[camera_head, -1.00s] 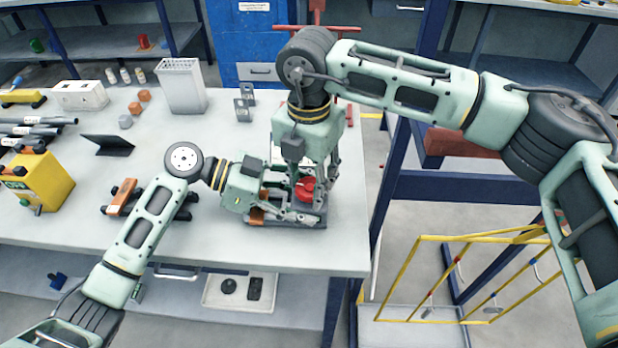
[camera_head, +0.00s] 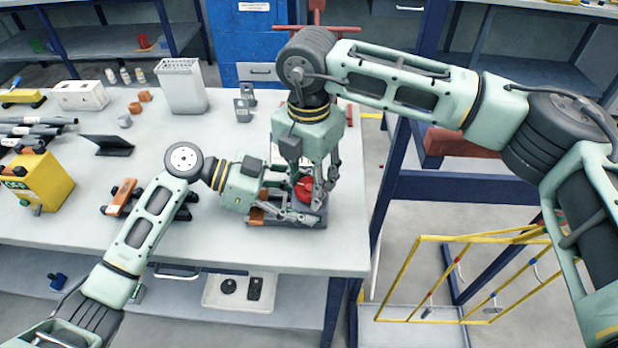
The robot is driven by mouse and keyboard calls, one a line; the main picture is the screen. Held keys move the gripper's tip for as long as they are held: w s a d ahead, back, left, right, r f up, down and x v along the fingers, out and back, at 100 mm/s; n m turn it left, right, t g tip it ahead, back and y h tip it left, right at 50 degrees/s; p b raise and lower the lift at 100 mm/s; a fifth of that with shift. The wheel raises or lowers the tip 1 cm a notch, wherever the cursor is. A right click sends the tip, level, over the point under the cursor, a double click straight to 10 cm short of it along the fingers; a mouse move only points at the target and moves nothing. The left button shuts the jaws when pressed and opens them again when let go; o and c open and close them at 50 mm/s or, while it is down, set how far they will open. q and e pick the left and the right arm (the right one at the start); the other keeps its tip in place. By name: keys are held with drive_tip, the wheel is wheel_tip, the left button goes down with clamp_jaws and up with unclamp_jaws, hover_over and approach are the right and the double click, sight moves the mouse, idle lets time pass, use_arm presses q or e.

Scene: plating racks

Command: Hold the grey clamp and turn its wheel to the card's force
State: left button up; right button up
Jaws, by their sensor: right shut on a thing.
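The grey clamp (camera_head: 287,221) lies low on the table near its right front edge, partly hidden by both grippers. Its red wheel (camera_head: 306,189) shows between the fingers of my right gripper (camera_head: 312,182), which points straight down and is shut on the wheel. My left gripper (camera_head: 296,207) reaches in level from the left at the clamp body. Its fingers overlap the clamp, and I cannot tell whether they are closed on it. I cannot make out a force card or its writing.
An orange-and-black tool (camera_head: 122,196) lies left of my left gripper. A yellow wire rack (camera_head: 480,240) stands right of the table.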

sight(309, 185)
drive_tip(key=shift+w+m, duration=0.15)
drive_tip(key=shift+m, duration=0.45)
idle(3.1)
drive_tip(key=o, duration=1.1)
drive_tip(key=shift+r, duration=0.15)
drive_tip(key=shift+r, duration=3.85)
